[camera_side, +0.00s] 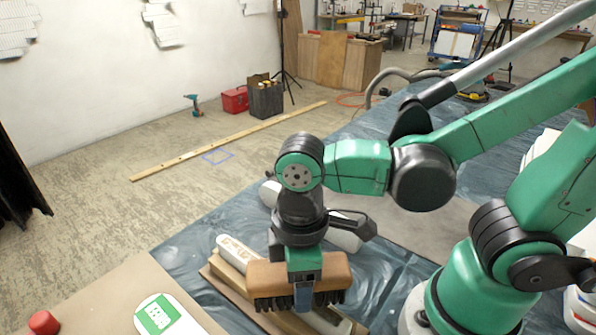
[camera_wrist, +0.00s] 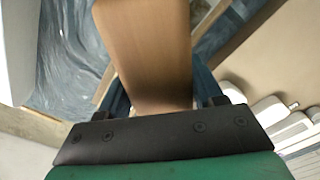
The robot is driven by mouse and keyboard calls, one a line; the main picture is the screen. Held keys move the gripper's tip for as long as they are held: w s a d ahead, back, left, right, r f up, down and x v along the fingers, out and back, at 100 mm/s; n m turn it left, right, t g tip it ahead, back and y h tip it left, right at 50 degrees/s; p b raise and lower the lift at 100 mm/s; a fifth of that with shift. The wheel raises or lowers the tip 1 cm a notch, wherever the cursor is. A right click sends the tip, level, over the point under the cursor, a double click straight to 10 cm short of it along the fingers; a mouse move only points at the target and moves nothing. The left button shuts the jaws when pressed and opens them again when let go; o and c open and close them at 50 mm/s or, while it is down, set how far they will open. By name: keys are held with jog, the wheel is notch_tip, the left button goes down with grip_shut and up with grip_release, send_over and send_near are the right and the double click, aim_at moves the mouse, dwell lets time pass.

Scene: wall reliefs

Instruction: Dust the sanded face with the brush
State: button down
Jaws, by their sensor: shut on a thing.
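The brush (camera_side: 262,277) has a tan wooden body and dark bristles pointing down. My gripper (camera_side: 303,296) is shut around the middle of its body. The brush is over a long, pale piece (camera_side: 237,250) with a white rounded end, lying on a wooden board (camera_side: 222,277). The brush and gripper hide the middle of that piece; I cannot tell whether the bristles touch it or which face is sanded. In the wrist view the brush body (camera_wrist: 150,45) fills the upper middle, between the fingers of my gripper (camera_wrist: 160,102).
A blue sheet (camera_side: 190,250) covers the table around the board. White rolled or rounded things (camera_side: 345,238) lie behind the brush. A tan surface (camera_side: 110,290) at front left holds a red knob-like thing (camera_side: 43,323) and a white item with a green label (camera_side: 165,316).

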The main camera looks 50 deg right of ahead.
aim_at(321, 294)
jog(key=shift+s+f, duration=0.15)
jog(key=shift+s, duration=1.4)
jog(key=shift+s+r, duration=0.2)
jog(key=shift+s, duration=0.6)
jog(key=shift+s+f, duration=0.2)
jog(key=shift+s, duration=0.45)
notch_tip(321, 294, up, 8)
jog(key=shift+r, duration=0.2)
